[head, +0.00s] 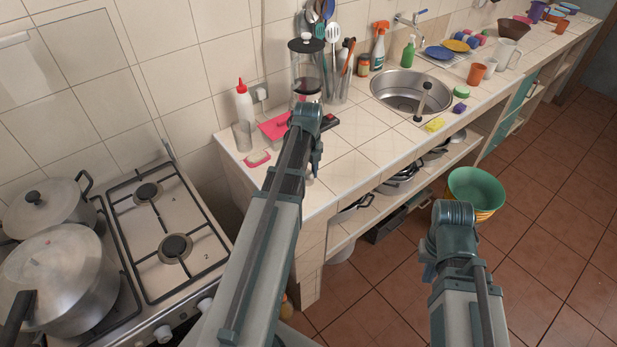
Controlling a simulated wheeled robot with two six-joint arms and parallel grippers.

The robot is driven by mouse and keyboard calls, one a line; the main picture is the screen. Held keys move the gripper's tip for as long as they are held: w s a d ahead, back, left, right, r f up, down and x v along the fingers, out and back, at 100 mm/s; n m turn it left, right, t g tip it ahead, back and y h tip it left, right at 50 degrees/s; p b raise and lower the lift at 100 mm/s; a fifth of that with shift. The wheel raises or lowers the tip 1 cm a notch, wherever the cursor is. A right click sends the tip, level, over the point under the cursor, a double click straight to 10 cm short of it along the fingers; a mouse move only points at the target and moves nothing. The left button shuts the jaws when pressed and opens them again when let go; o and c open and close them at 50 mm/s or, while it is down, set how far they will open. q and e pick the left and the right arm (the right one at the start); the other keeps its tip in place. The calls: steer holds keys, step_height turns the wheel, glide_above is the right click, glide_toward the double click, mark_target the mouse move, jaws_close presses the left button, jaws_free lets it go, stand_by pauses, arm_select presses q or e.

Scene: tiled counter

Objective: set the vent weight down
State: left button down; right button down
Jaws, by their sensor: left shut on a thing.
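My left gripper (315,168) is over the near left part of the tiled counter (345,160). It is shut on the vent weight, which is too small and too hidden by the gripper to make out. I cannot tell whether the weight touches the counter. My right gripper (428,268) hangs over the floor in front of the counter, away from the counter top. Its fingers are mostly hidden, so I cannot tell whether it is open.
A pink dustpan-like thing (273,127), a white bottle (244,102) and a clear glass (242,137) stand near my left gripper. The sink (405,88) is further right. Bare tiles lie between. Large pots (75,282) stand on the stove (205,235) at left.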

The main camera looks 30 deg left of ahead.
mark_target(309, 176)
arm_select(q)
steer(key=shift+w+a+f, duration=0.1)
steer(key=shift+w+a, duration=0.15)
steer(key=shift+w, duration=0.25)
steer(key=shift+w+a, duration=0.25)
steer(key=shift+w, duration=0.2)
steer(key=shift+w+a, duration=0.25)
steer(key=shift+w, duration=0.25)
step_height(309, 176, down, 3)
steer(key=b, duration=0.3)
steer(key=shift+s+d, duration=0.1)
steer(key=shift+s, duration=0.05)
steer(key=shift+f+b, duration=0.3)
steer(key=shift+b, duration=0.05)
steer(key=shift+f, duration=0.15)
steer(key=shift+c, duration=1.9)
jaws_free()
